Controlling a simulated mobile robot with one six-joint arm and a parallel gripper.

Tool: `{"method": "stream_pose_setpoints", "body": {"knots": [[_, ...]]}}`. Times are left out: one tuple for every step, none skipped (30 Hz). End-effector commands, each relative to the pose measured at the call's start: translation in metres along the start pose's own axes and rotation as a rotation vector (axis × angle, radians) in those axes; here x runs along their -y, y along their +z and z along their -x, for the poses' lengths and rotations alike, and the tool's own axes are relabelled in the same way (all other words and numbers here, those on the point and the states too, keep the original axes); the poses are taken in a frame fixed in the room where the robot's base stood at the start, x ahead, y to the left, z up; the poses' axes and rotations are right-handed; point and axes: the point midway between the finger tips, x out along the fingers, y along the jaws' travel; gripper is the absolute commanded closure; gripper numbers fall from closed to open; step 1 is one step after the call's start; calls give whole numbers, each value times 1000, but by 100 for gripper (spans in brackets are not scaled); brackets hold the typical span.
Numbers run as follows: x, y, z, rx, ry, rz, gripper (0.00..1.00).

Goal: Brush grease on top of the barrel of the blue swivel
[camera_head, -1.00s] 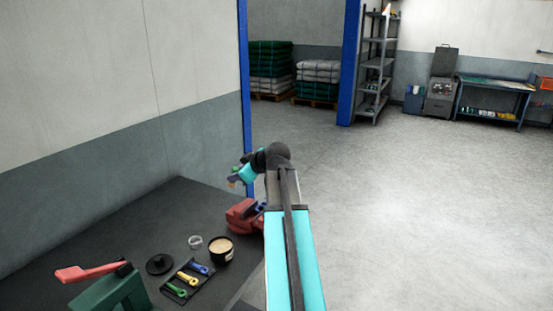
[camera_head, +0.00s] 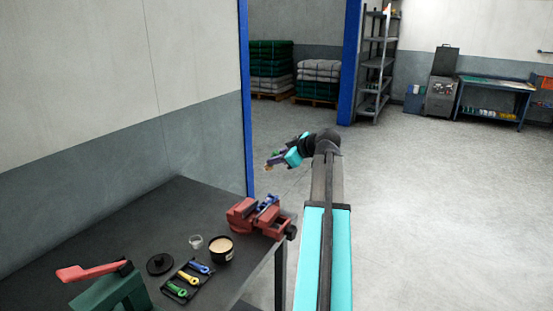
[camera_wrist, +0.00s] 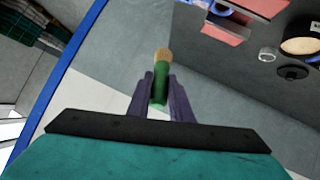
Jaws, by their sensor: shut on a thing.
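My gripper (camera_head: 276,161) is shut on a brush (camera_wrist: 161,60) with a green handle and tan bristles. In the wrist view the brush sticks out beyond the purple fingers (camera_wrist: 161,88). In the head view a blue piece (camera_head: 267,203), seemingly the blue swivel, sits in the jaws of the red vise (camera_head: 243,217) at the bench's far right corner. The gripper is up beyond the vise, apart from it. A black pot (camera_head: 221,252) of tan grease stands left of the vise. Whether grease is on the bristles or swivel, I cannot tell.
The dark bench (camera_head: 120,238) also holds a tray (camera_head: 180,292) with green, yellow and blue pieces, a black lid (camera_head: 160,264), a small clear cup (camera_head: 196,242) and a green tool with a red handle (camera_head: 100,285). A blue post (camera_head: 244,110) stands behind. Right floor is clear.

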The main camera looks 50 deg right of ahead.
Motion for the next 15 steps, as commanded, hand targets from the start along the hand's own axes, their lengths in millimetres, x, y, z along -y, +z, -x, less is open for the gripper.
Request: {"method": "stream_pose_setpoints", "body": {"knots": [[0,0,0,0,0,0,100],[0,1,0,0,0,0,100],[0,2,-1,0,1,0,100],[1,2,-1,0,1,0,100],[1,3,-2,0,1,-1,100],[2,5,-3,0,1,-1,100],[2,6,-4,0,1,-1,100],[3,8,-5,0,1,-1,100],[4,10,-6,0,1,-1,100],[4,12,-7,1,1,-1,100],[5,14,-8,1,1,-1,100],[6,16,-10,1,1,-1,100],[7,19,-11,1,1,-1,100],[8,21,-13,1,1,-1,100],[9,23,-14,1,1,-1,100]]}}
